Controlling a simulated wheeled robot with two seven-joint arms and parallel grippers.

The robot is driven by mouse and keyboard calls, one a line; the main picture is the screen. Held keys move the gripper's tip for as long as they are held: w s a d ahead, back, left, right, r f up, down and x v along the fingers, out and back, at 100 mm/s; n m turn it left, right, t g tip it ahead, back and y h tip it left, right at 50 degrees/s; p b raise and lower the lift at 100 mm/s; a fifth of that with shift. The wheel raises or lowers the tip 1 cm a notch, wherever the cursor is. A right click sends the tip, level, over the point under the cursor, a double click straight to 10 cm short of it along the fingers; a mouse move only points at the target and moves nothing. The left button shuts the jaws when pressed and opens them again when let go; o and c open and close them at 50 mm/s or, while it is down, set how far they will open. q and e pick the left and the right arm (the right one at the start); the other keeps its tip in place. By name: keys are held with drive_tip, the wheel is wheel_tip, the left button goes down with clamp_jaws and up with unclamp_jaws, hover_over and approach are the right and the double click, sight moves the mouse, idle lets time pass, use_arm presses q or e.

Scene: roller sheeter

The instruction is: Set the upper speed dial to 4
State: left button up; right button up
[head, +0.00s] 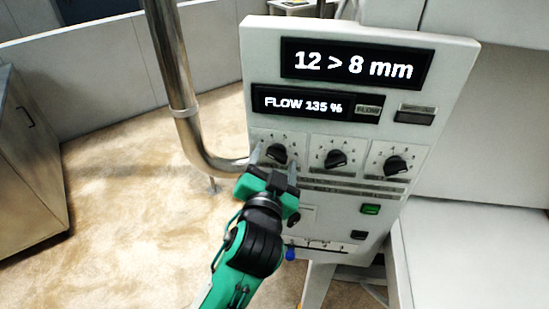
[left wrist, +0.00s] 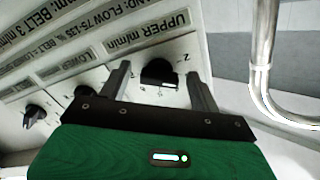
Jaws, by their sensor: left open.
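The upper speed dial (head: 276,153) is the leftmost of three black knobs on the white control panel (head: 453,70). It also shows in the left wrist view (left wrist: 158,72), beside a label reading "UPPER m/min". My left gripper (head: 273,162) is open in front of this dial. In the left wrist view its two fingers (left wrist: 157,76) stand on either side of the knob, with a visible gap to each side. Whether the fingertips reach the panel, I cannot tell. The number the knob points at is not clear. My right gripper is not in view.
The middle dial (head: 336,159) and right dial (head: 396,165) sit close to the right. Above are displays reading "12 > 8 mm" (head: 356,65) and "FLOW 135 %" (head: 303,105). A green button (head: 370,209) is below. A bent metal tube (head: 180,90) runs close by on the left.

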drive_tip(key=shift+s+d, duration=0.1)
use_arm(q)
drive_tip(key=c, duration=1)
drive_tip(key=shift+r+m+p, duration=0.15)
drive_tip(key=shift+m+p, duration=0.45)
drive_tip(key=shift+p, duration=0.1)
drive_tip(key=shift+a+r+m+p, duration=0.1)
drive_tip(key=shift+m+p, duration=0.9)
drive_tip(key=shift+p, duration=0.1)
drive_tip(key=m+p, duration=0.2)
drive_tip(key=m, duration=0.1)
drive_tip(key=shift+m+p, duration=0.7)
drive_tip(key=shift+p, duration=0.15)
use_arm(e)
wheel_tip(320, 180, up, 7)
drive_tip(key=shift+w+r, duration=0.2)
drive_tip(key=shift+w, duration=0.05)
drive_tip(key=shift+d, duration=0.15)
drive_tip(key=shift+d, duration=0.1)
use_arm(q)
drive_tip(key=o, duration=1)
drive_tip(key=shift+w, duration=0.1)
